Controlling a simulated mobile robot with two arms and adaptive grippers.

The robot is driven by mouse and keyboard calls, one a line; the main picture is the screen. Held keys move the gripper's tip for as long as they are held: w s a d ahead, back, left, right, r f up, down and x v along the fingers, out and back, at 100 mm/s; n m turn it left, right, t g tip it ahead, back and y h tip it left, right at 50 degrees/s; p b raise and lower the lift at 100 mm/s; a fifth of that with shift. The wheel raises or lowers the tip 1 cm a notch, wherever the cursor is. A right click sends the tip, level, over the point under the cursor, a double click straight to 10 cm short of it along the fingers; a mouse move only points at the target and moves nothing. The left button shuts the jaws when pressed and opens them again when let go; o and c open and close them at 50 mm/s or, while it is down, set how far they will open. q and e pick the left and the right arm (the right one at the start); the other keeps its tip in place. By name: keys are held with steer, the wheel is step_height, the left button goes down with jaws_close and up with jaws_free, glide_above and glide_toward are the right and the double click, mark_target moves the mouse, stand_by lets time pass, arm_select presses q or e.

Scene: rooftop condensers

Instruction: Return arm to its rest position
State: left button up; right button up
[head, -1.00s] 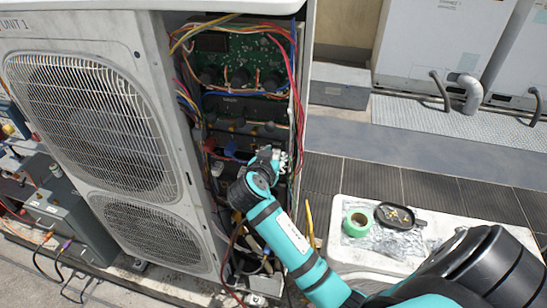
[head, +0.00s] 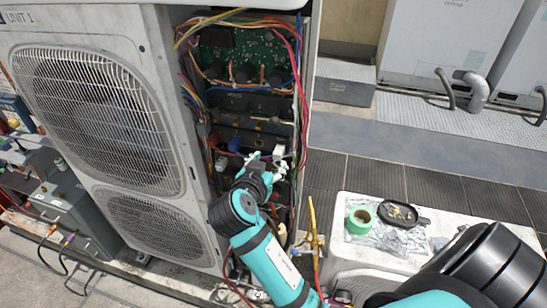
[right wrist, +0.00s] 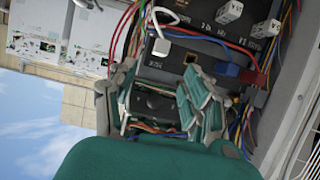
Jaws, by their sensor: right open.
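My right arm (head: 273,262) reaches from the lower right to the open side of the white condenser unit (head: 165,60). My right gripper (head: 268,162) is at the lower part of the wiring bay, in front of the dark modules. In the right wrist view the right gripper (right wrist: 160,98) has its two fingers spread apart with nothing held between them. A dark panel with wires lies behind the fingers. My left gripper is not in view.
A white-topped box (head: 385,262) at right carries a green tape roll (head: 361,217) and a black tray (head: 400,214). Dark floor tiles behind it are clear.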

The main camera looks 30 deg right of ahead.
steer(key=w+a+f+n+y+b, duration=0.15)
steer(key=a+f+n, duration=0.25)
steer(key=f, duration=0.7)
steer(key=a+f+n+y+b, duration=0.3)
steer(key=f+n, duration=0.1)
steer(key=f, duration=0.8)
steer(key=s+a+f+n+g+y+b, duration=0.1)
steer(key=s+f, duration=0.2)
steer(key=f, duration=0.6)
steer(key=s+a+f+n+g+y+b, duration=0.1)
steer(key=s+a+f+n+y, duration=0.1)
steer(key=f, duration=0.7)
steer(key=s+f+n+g+y+b, duration=0.2)
steer(key=s+f+g+b, duration=0.15)
steer(key=s+f, duration=1.45)
steer(key=s+d+f+g+b, duration=0.1)
steer(key=s+d+f, duration=0.1)
steer(key=s+f, duration=0.5)
steer(key=s+d+f+g+b, duration=0.1)
steer(key=s+f, duration=0.5)
steer(key=s, duration=0.6)
steer(key=shift+s+d+f+m+y+b, duration=0.3)
steer(key=shift+d+f+y+b, duration=0.15)
steer(key=shift+d+b, duration=0.5)
